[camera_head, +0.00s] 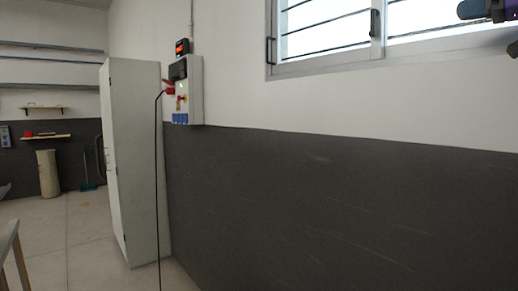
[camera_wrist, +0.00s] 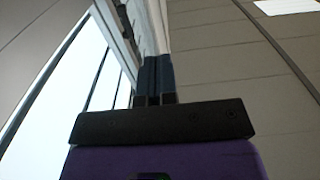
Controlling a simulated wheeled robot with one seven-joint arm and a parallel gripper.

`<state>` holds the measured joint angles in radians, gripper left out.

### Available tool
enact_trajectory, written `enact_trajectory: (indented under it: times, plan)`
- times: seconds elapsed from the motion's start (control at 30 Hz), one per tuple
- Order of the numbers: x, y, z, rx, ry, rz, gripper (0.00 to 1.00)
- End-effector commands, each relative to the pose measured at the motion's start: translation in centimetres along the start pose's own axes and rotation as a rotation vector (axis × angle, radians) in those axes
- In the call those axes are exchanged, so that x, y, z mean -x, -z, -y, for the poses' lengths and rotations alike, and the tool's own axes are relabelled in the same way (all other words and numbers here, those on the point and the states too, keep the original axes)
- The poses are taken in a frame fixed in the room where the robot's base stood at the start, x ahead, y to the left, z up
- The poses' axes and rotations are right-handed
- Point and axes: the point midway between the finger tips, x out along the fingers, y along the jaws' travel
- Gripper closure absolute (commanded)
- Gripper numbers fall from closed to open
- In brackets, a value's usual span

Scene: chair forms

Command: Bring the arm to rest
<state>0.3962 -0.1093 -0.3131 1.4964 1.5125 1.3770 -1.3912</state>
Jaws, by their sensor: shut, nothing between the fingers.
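My gripper (camera_wrist: 155,72) shows in the wrist view, its two dark fingers side by side and shut with nothing held. Behind the fingers are the window and a grey panelled surface, seen at a steep tilt. In the head view only a small purple and dark piece of my arm shows at the top right corner. The gripper's fingers cannot be made out there.
A tall pale cabinet (camera_head: 138,165) stands by the wall, left of an electrical box (camera_head: 187,92) with a hanging black cable. A window (camera_head: 330,30) is high on the right. Wall shelves (camera_head: 46,136) and a beige cylinder (camera_head: 47,173) are far left. Some floor is bare.

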Motion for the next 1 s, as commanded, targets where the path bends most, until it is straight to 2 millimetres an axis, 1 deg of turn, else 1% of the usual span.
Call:
enact_trajectory:
  times: [0.17,0.37,0.57,0.67,0.77,0.8,0.87,0.9,0.97,1.0]
  plan:
    - [-0.6,-1.8,1.3,-0.065,0.002,0.056,1.00]
    - [-1.3,-4.5,3.4,-0.157,-0.002,0.145,1.00]
    - [-2.1,-8.8,6.7,-0.277,-0.019,0.282,1.00]
    - [-2.3,-11.8,8.9,-0.346,-0.037,0.375,1.00]
    - [-2.1,-15.8,12.0,-0.417,-0.071,0.494,1.00]
    - [-2.0,-17.7,13.4,-0.444,-0.090,0.552,1.00]
    - [-1.4,-20.9,15.7,-0.480,-0.130,0.645,1.00]
    - [-0.9,-23.0,17.2,-0.497,-0.162,0.705,1.00]
    - [0.1,-26.1,19.3,-0.511,-0.215,0.789,1.00]
    - [0.8,-28.1,20.6,-0.512,-0.255,0.840,1.00]
